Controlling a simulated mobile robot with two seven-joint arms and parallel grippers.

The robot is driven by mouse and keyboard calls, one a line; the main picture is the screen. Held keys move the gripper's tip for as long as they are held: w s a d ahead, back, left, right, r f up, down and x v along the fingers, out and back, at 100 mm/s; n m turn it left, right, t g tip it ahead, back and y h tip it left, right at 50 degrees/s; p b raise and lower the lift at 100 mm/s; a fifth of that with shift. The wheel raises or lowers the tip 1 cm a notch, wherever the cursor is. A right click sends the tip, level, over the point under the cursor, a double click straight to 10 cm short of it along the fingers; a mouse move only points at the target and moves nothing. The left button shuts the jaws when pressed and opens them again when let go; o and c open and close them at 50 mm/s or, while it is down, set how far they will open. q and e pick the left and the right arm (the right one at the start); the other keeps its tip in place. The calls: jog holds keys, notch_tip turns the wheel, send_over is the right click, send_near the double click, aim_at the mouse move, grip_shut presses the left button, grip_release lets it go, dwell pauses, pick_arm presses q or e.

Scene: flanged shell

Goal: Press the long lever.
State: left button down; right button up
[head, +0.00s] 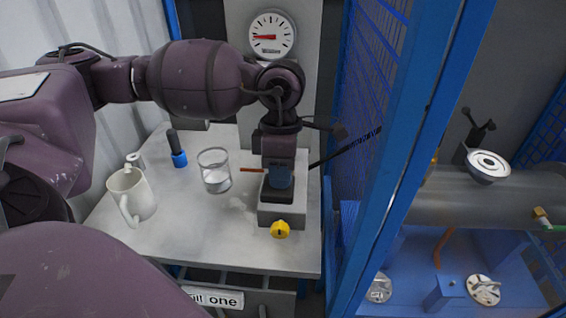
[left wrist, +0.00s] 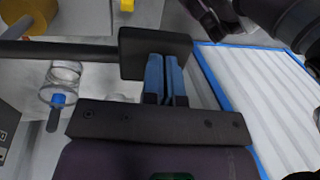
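The long lever has a thin black rod (head: 345,150) running out to the right past the blue mesh. In the left wrist view it ends in a broad dark pad (left wrist: 145,42). My left gripper (head: 280,178) points down over the grey box in the head view. Its two blue fingers (left wrist: 166,72) are together, with nothing seen between them. Their tips overlap the pad in the wrist view; I cannot tell whether they touch it. The gripper hides part of the lever in the head view.
The grey box (head: 296,208) has a yellow knob (head: 280,229) in front and a short red rod (head: 252,170) at its left. A glass (head: 214,170), white mug (head: 131,193) and blue-and-black tool (head: 177,150) stand left. A blue post (head: 395,160) rises right.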

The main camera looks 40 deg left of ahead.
aim_at(281, 192)
pick_arm(q)
jog(key=shift+a+b+x, duration=0.45)
jog(key=shift+b+x, duration=1.05)
jog(key=shift+x, duration=2.95)
jog(key=r+p, duration=0.1)
jog(key=r, duration=0.1)
jog(key=r+p, duration=0.1)
jog(key=r, duration=0.3)
jog(key=shift+w+d+p, duration=0.25)
jog(key=shift+d+p, duration=0.15)
jog(key=r, duration=0.1)
jog(key=s+r, duration=0.1)
jog(key=r, duration=0.1)
jog(key=shift+d+r, duration=0.1)
jog(key=shift+d, duration=0.15)
jog(key=r, duration=0.5)
jog(key=shift+s+d+r+p, duration=0.15)
jog(key=shift+s+p, duration=0.1)
jog(key=shift+p, duration=0.15)
jog(key=shift+r, duration=0.45)
pick_arm(e)
jog(key=shift+s+d+r, duration=0.25)
jog(key=shift+s+r, duration=0.1)
